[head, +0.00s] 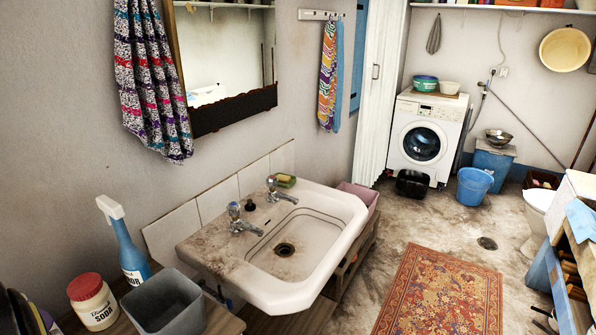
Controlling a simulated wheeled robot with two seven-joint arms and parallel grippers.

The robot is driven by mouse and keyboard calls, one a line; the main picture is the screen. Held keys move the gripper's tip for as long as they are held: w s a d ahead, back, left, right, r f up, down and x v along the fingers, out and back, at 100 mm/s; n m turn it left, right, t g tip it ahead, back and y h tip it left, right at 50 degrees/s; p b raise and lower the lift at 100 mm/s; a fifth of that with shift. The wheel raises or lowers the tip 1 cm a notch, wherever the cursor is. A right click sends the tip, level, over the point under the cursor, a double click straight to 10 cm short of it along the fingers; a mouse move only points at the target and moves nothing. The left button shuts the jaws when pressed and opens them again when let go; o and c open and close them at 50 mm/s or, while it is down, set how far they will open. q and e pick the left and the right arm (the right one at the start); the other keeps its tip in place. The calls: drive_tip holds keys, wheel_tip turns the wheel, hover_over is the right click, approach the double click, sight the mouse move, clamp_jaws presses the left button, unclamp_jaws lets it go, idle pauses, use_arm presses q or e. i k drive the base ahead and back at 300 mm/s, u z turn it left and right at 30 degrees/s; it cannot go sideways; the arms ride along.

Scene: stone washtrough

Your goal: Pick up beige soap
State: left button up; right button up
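I cannot make out a beige soap in the head view. The washbasin (335,207) is white with brown grime, two taps and a dark drain in its bowl. A green and yellow sponge (285,181) lies on the basin's back ledge, beside the far tap. A small dark object (250,205) sits between the two taps. Neither of my grippers is in view.
Left of the basin stand a grey bin (165,305), a blue spray bottle (130,250) and a red-lidded jar (93,302). A patterned rug (440,292) lies on the floor at right. A washing machine (425,138) and blue bucket (473,187) stand at the back.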

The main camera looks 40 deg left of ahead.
sight(283, 179)
drive_tip(key=i, duration=1.9)
